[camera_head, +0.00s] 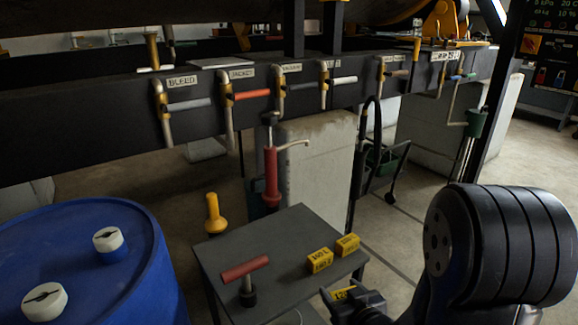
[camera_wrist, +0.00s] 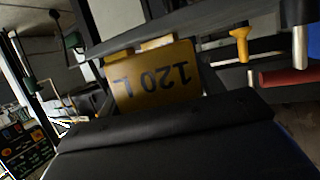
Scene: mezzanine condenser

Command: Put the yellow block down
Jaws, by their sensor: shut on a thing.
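My gripper (camera_head: 345,298) is at the lower right of the small grey table (camera_head: 232,254) in the head view. It is shut on a yellow block (camera_head: 342,293), mostly hidden by the jaws there. In the wrist view this held yellow block (camera_wrist: 150,82) fills the space before the jaws, its "120 L" label upside down. Two other yellow blocks, a left one (camera_head: 320,261) and a right one (camera_head: 347,244), stand on the table near its right edge. The held block's height relative to the tabletop cannot be told.
A red-handled tool (camera_head: 245,268) stands on the table's front left part. The tabletop between it and the blocks is bare. A blue drum (camera_head: 75,245) stands at left. A yellow funnel-shaped thing (camera_head: 214,217) is behind the table. A dark beam (camera_head: 80,125) with valve handles runs above.

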